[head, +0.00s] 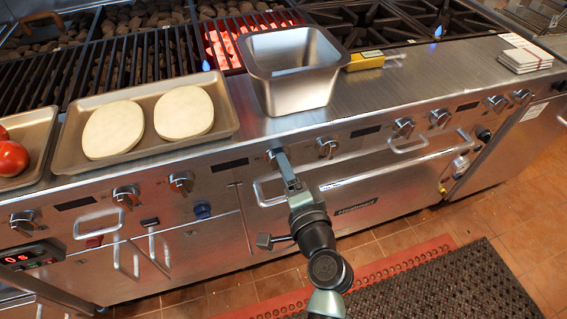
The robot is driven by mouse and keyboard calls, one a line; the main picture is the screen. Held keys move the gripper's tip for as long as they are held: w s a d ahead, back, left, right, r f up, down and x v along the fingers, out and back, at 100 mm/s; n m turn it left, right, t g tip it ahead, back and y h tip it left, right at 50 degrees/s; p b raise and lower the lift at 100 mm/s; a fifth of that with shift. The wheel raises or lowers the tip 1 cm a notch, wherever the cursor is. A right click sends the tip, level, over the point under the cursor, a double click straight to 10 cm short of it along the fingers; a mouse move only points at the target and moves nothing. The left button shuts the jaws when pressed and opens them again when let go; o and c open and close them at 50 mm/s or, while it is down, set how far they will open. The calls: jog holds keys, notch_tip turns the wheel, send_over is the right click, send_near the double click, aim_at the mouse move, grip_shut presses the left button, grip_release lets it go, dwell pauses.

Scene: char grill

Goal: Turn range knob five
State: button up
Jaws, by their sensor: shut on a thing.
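Several silver range knobs run along the front panel. My gripper (283,163) reaches up to the panel from below, in the middle of the picture. It is shut on a range knob (273,154) just left of another knob (327,147). The fingers hide most of the held knob, so its turn angle cannot be told. I see no number on the knobs, so I cannot tell from a label which is knob five.
A steel pan (292,100) stands on the ledge above the held knob. A tray (230,122) with two pale round patties is left of it. A yellow-handled tool (366,60) lies right of the pan. Oven handles (268,197) stick out below the knobs. The grill glows red behind.

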jog(key=shift+r, duration=0.1)
jog(key=o, duration=1.3)
jog(key=shift+s, duration=0.1)
jog(key=v, duration=1.2)
jog(key=shift+s+d, duration=0.15)
jog(key=shift+s, duration=0.2)
